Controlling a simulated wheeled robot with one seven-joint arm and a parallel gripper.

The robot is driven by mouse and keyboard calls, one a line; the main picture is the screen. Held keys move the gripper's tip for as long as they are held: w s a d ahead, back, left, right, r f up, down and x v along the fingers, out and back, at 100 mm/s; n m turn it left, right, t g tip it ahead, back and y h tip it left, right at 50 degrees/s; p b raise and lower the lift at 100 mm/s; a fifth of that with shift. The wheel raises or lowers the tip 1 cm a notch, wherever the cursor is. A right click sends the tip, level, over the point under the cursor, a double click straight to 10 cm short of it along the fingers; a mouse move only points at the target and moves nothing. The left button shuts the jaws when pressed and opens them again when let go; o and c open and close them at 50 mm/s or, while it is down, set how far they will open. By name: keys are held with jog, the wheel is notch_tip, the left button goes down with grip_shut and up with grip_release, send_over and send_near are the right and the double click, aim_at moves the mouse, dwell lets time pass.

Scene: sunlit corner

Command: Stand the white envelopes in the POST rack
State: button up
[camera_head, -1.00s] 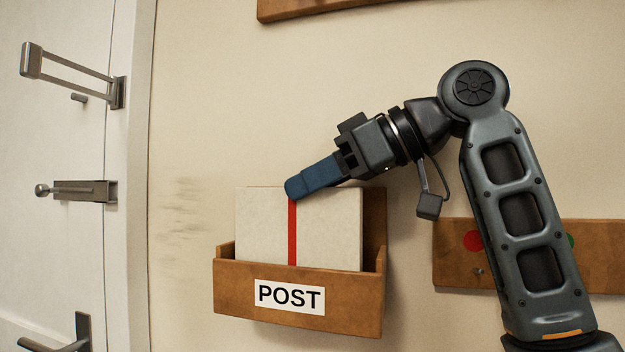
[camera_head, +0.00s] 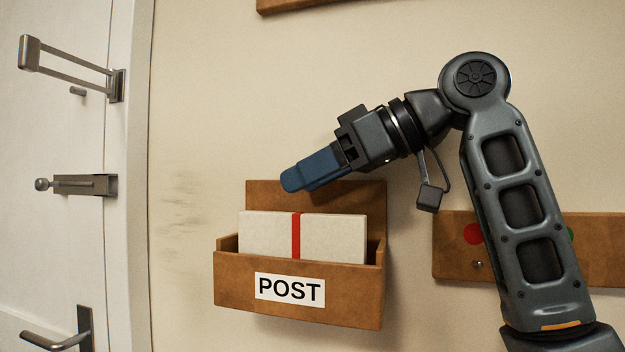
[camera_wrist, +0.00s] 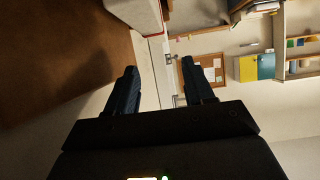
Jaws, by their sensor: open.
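The white envelopes (camera_head: 265,235), a bundle with a red band (camera_head: 296,235), stand upright in the wooden POST rack (camera_head: 225,290). Their lower part is hidden behind the rack's labelled front. My gripper (camera_head: 291,181) is above the envelopes, apart from them, in front of the top of the rack's back board. In the wrist view its two dark blue fingers (camera_wrist: 160,80) are spread with nothing between them. A white edge of the envelopes (camera_wrist: 138,12) shows at the top there, beside the brown rack board (camera_wrist: 60,45).
A wooden board with red and green dots (camera_head: 455,250) is on the wall behind my arm. A white door (camera_head: 60,140) with metal latches and a handle (camera_head: 65,340) is at the left. Another wooden edge (camera_head: 300,8) is at the top.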

jog(key=p+v, duration=0.5)
jog(key=v, duration=0.7)
jog(key=shift+r, duration=0.2)
jog(key=shift+d, duration=0.1)
